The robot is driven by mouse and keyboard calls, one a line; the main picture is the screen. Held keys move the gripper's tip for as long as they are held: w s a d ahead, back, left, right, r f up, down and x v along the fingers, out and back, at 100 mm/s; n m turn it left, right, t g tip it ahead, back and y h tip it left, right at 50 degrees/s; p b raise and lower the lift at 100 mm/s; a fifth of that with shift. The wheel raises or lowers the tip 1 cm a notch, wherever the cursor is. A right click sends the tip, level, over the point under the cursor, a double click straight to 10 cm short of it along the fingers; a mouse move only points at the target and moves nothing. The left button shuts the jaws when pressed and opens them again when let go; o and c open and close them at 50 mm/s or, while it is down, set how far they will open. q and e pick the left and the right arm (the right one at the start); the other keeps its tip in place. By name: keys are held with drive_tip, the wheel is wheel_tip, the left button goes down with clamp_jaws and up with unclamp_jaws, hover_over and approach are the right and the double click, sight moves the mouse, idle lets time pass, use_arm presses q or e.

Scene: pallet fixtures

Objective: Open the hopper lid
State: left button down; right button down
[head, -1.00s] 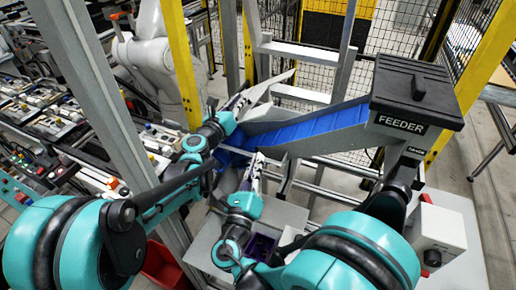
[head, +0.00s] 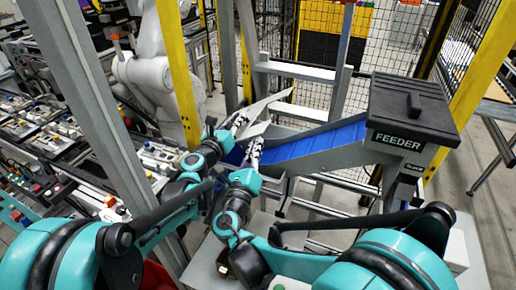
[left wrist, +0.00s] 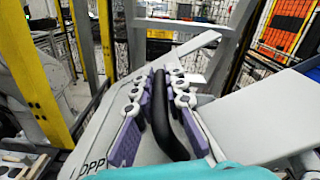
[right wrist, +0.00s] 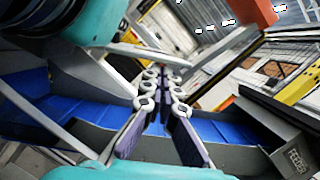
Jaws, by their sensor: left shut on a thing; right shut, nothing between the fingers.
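The hopper lid (left wrist: 98,128) is a pale grey plate with partly hidden dark lettering and a black bar handle (left wrist: 160,118), seen in the left wrist view. My left gripper (left wrist: 168,70) is shut on that handle, one finger on each side. In the head view the left gripper (head: 239,122) is beside pale slanted panels (head: 264,106); the handle is too small to make out there. My right gripper (head: 256,143) is shut and empty, just right of and below the left one. In the right wrist view its fingertips (right wrist: 164,72) are together above the blue conveyor.
The blue inclined conveyor (head: 318,140) runs up right to the grey feeder (head: 398,142) with its black lid (head: 412,100). Yellow posts (head: 178,75) and grey frame uprights stand close around. A white robot arm (head: 150,65) stands at the left behind the frame.

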use_arm(q)
drive_tip(key=shift+a, duration=0.1)
use_arm(e)
drive_tip(key=shift+w+a+r+n, duration=0.1)
drive_tip(key=shift+a+r+n, duration=0.3)
drive_tip(key=shift+r, duration=0.3)
drive_tip(key=shift+a, duration=0.15)
use_arm(q)
drive_tip(key=c, duration=1.6)
unclamp_jaws()
drive_tip(key=shift+o, duration=0.2)
use_arm(e)
drive_tip(key=shift+w, duration=0.15)
